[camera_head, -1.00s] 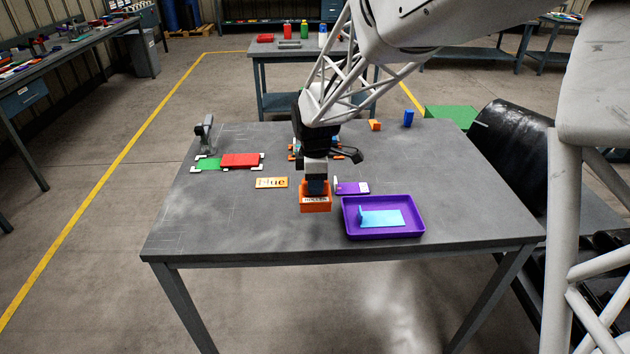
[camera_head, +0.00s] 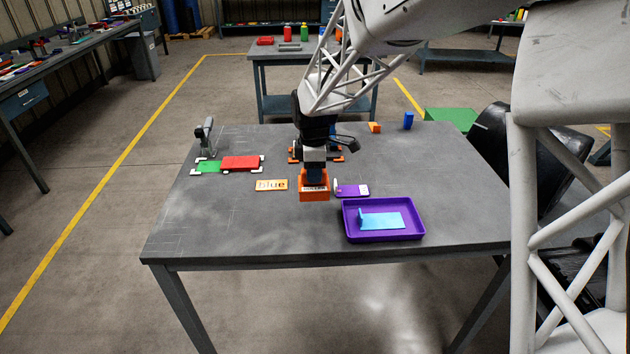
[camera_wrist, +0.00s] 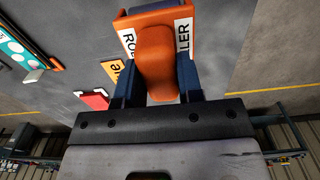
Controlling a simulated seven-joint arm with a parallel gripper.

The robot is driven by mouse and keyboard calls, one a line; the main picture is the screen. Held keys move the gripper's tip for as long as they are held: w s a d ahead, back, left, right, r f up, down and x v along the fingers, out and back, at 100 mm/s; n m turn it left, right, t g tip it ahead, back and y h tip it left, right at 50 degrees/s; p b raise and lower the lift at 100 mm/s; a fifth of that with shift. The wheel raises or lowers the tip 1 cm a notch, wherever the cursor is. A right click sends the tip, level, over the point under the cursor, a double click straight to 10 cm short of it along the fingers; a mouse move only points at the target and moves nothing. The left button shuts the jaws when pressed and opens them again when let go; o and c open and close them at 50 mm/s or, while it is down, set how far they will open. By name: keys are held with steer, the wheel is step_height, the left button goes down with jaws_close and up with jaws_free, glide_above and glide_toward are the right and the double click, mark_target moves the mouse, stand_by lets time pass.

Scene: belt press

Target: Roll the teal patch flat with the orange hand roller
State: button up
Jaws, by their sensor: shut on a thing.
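My gripper (camera_head: 315,178) is shut on the orange hand roller (camera_head: 314,193), whose label shows partly. In the wrist view the roller (camera_wrist: 155,55) sits between the dark blue fingers (camera_wrist: 158,90). I cannot tell whether it touches the table. A teal piece with white dots (camera_wrist: 14,48), edged in orange, shows at the upper left of the wrist view. In the head view its orange-cornered spot (camera_head: 338,159) lies behind my gripper, mostly hidden. A light blue sheet with an upturned end (camera_head: 383,221) lies in the purple tray (camera_head: 350,237).
The card reading "blue" (camera_head: 271,185) lies left of the roller, and a small purple block (camera_head: 352,191) right of it. A red block (camera_head: 240,163), green piece (camera_head: 209,167) and grey clamp (camera_head: 205,140) are farther left. The table's front left (camera_head: 220,230) is clear.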

steer(key=w+d+r, duration=0.1)
steer(key=w+r, duration=0.2)
steer(key=w, duration=1.1)
steer(key=w+d+r, duration=0.1)
steer(key=w+r, duration=0.2)
steer(key=w, duration=1.2)
steer(key=shift+w+d, duration=0.15)
steer(key=shift+d, duration=0.2)
steer(key=shift+f, duration=0.1)
steer(key=shift+f, duration=2.45)
steer(key=shift+f, duration=2.55)
steer(key=shift+a, duration=0.65)
